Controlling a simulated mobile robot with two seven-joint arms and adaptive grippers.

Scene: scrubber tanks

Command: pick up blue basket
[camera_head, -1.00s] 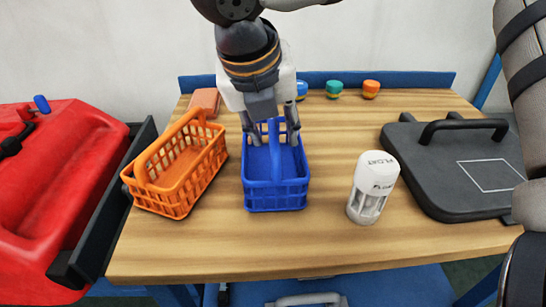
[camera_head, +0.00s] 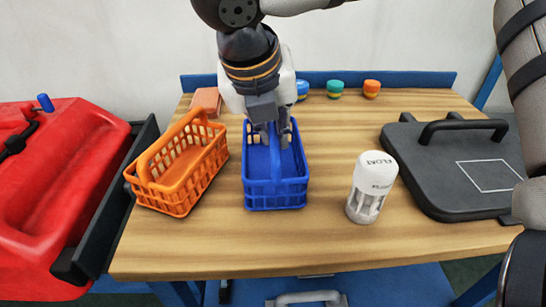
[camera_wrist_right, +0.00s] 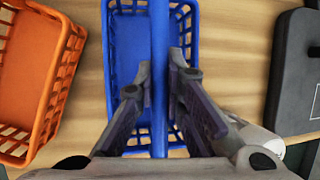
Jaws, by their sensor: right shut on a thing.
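The blue basket (camera_head: 275,190) stands upright on the wooden table, its handle running lengthwise over the middle. It also shows in the right wrist view (camera_wrist_right: 128,55). My right gripper (camera_head: 273,138) reaches down from above into the basket's upper part. In the right wrist view its fingers (camera_wrist_right: 162,85) lie on either side of the blue handle (camera_wrist_right: 160,40), shut on it. The basket appears to rest on the table. My left gripper is not in view.
An orange basket (camera_head: 180,168) stands close on the left. A white float cylinder (camera_head: 371,188) stands to the right, with a black lidded panel (camera_head: 460,165) beyond it. Small coloured caps (camera_head: 335,88) and a salmon block (camera_head: 207,100) lie behind. A red tank (camera_head: 60,190) is at far left.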

